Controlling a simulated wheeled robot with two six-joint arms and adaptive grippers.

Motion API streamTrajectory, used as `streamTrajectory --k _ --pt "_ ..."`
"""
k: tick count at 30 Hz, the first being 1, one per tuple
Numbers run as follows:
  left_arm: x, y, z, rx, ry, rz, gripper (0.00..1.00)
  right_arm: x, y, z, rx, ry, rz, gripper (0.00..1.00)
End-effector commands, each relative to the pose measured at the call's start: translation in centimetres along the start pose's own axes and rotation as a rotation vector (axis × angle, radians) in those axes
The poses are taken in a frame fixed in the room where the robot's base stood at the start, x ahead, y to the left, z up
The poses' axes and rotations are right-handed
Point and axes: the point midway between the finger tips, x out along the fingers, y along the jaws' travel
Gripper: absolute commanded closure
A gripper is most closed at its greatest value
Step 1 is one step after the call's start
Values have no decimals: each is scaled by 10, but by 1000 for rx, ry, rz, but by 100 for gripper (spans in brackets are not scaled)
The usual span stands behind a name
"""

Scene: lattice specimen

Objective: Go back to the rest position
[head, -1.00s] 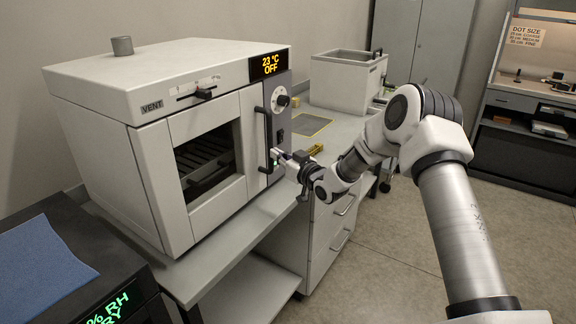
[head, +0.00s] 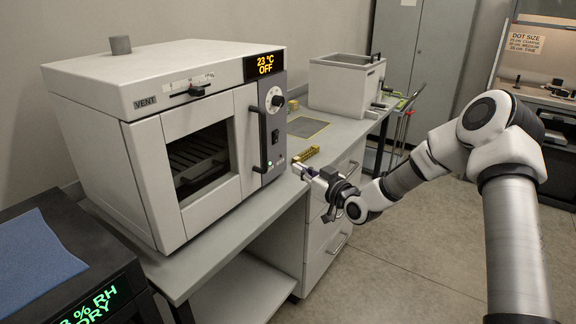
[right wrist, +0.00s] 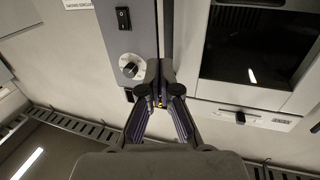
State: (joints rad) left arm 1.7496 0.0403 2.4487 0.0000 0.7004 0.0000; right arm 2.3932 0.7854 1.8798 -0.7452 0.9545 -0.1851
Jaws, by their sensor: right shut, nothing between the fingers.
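My right gripper (head: 304,171) is shut and empty, just right of the oven front. Its arm comes in from the right edge. In the right wrist view the fingers (right wrist: 160,88) are together, with the oven's control panel and door behind them. The white oven (head: 162,176) stands on the bench with its door shut. Its display (head: 264,64) reads 23 °C OFF. The black door handle (head: 262,140) is to the left of my gripper, with a gap between. My left gripper is not in view.
The grey bench (head: 232,232) runs under the oven, with drawers (head: 332,200) below my right gripper. A yellow object (head: 306,154) lies on the bench close behind the gripper. A grey bath (head: 346,82) stands farther back. Open floor (head: 410,255) lies to the right.

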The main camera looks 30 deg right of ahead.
Motion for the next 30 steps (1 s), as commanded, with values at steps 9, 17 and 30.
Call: streamTrajectory --k 9,17,30 --pt "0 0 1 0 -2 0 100 -17 1 0 -1 0 -2 100" --pt "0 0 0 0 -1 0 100 -16 -33 66 -49 -143 -70 100" --pt "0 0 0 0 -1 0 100 -207 -228 338 -6 -1044 -250 100"
